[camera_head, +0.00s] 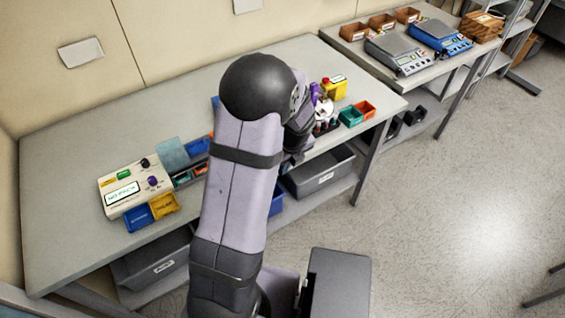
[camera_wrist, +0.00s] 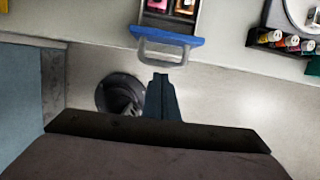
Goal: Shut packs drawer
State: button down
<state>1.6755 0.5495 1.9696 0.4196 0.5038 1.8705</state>
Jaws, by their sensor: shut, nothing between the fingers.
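The packs drawer shows in the wrist view with a blue front (camera_wrist: 175,37) and a grey loop handle (camera_wrist: 161,58). It is at least partly open: pink and orange packs (camera_wrist: 172,5) show inside it behind the front. The handle reaches past the table's front edge. My gripper (camera_wrist: 160,79) is shut and empty, its dark fingers just in front of the handle and pointing at it. I cannot tell whether the tips touch the handle. In the head view my arm hides the drawer.
A rack of colored vials (camera_wrist: 287,42) stands right of the drawer. In the head view a cream device (camera_head: 133,187) with blue and yellow bins (camera_head: 164,206) stands on the left of the table (camera_head: 70,235). Grey bins (camera_head: 320,173) sit on the shelf below.

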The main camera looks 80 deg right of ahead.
jog(key=shift+w+d, duration=0.15)
jog(key=shift+d, duration=0.05)
jog(key=shift+w+d+r, duration=0.1)
jog(key=w+d+p, duration=0.6)
jog(key=w+d, duration=0.4)
jog(key=shift+w+d, duration=0.25)
jog(key=shift+w, duration=0.05)
jog(key=shift+d, duration=0.1)
jog(key=shift+w+r, duration=0.1)
dwell(0.4)
jog(key=s+a, duration=0.3)
jog(key=shift+s+f, duration=0.2)
jog(key=shift+f, duration=0.2)
jog(key=b+v, duration=0.3)
jog(key=v, duration=0.6)
jog(key=shift+r, duration=0.4)
jog(key=shift+a+n, duration=0.1)
jog(key=shift+n, duration=0.2)
